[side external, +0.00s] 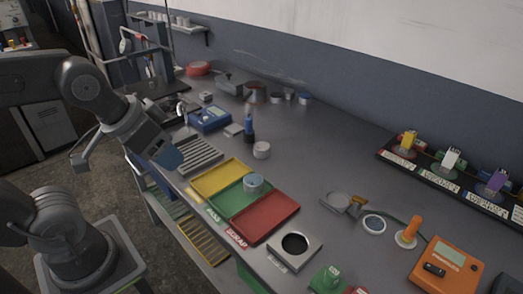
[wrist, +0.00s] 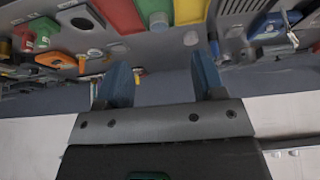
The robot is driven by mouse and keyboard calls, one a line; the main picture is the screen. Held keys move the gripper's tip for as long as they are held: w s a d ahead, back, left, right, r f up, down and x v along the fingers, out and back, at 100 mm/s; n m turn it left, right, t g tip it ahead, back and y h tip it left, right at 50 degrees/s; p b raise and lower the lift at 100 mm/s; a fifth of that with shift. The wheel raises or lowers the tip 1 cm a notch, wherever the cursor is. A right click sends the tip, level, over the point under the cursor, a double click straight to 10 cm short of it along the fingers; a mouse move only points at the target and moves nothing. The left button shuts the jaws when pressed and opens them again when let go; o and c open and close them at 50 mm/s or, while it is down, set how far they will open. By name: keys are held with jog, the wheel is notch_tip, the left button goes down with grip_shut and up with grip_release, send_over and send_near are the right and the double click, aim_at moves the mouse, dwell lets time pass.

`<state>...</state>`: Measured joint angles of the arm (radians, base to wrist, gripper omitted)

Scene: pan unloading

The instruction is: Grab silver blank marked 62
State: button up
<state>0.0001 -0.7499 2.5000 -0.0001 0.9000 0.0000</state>
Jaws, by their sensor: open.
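No number 62 can be read on anything in either view, so I cannot tell which piece is the blank. A silver-grey round piece (side external: 262,150) stands on the bench behind the trays; it seems to show in the wrist view (wrist: 191,38) too. A blue-grey round piece (side external: 253,182) sits in the green tray (side external: 226,205), and a round piece (wrist: 159,21) shows there in the wrist view. My gripper (side external: 168,158) is left of the trays, apart from both pieces. In the wrist view its blue fingers (wrist: 160,72) are spread with nothing between them.
A yellow tray (side external: 209,184) and a red tray (side external: 250,226) flank the green one. A ribbed grey rack (side external: 196,158) lies near my gripper. A dark blue upright tool (side external: 248,130) stands behind the silver-grey piece. A box with a round hole (side external: 278,258) is at the front. The bench middle is clear.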

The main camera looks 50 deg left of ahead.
jog(key=shift+o, duration=0.3)
jog(key=o, duration=0.3)
jog(key=w+a+r+m+g, duration=0.2)
jog(key=w+r+m, duration=0.2)
jog(key=w+m, duration=0.5)
jog(key=m+g+y, duration=0.1)
jog(key=m+g, duration=0.2)
jog(key=m, duration=0.8)
send_over(261, 146)
notch_tip(261, 146, down, 18)
jog(key=shift+d+r, duration=0.15)
jog(key=shift+r, duration=0.1)
jog(key=shift+f, duration=2.9)
